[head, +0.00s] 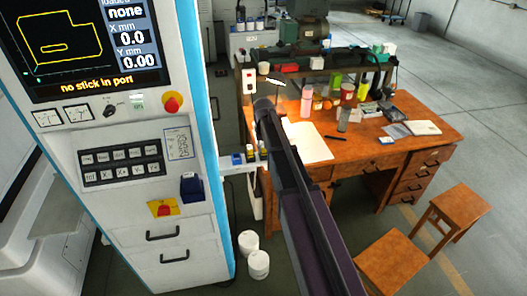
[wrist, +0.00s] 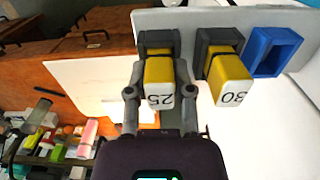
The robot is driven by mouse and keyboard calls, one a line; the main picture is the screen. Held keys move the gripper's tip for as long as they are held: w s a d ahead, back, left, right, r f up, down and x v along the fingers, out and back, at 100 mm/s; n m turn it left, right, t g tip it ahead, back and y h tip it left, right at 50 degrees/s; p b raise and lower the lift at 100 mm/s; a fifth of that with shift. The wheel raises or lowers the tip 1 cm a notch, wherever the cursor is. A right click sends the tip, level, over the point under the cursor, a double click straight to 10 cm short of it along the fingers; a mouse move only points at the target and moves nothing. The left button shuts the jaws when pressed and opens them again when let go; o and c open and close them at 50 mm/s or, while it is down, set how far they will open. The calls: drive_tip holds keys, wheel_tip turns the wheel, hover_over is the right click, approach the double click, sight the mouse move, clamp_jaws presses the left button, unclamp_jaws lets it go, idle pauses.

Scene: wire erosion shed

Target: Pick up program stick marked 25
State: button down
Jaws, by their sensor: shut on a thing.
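The program stick marked 25 (wrist: 160,82) is yellow with a white end label, upside down in the wrist view. My gripper (wrist: 161,94) has its two grey fingers closed on either side of it. The stick's far end appears to sit in a dark holder (wrist: 158,38) on a pale ledge. A similar yellow stick marked 30 (wrist: 229,80) sits in the dark holder beside it, apart from my fingers. In the head view the stick marked 25 shows small (head: 263,149); my arm hides most of the gripper there.
An empty blue holder (wrist: 275,50) is at the right end of the row. The machine cabinet (head: 130,215) stands left, its screen (head: 80,45) reading "no stick in port". A wooden desk (head: 430,130) with bottles and papers stands behind my arm. Two stools and white tubs are on the floor.

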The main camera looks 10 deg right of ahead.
sight(263, 145)
drive_tip(key=shift+r, duration=0.2)
wheel_tip(263, 145, up, 2)
drive_tip(key=p, duration=0.2)
drive_tip(key=shift+r+p, duration=0.1)
drive_tip(key=shift+p, duration=0.2)
drive_tip(key=shift+r+p, duration=0.85)
drive_tip(key=s, duration=1.6)
drive_tip(key=shift+a+r+p, duration=0.25)
drive_tip(key=shift+r+p, duration=0.1)
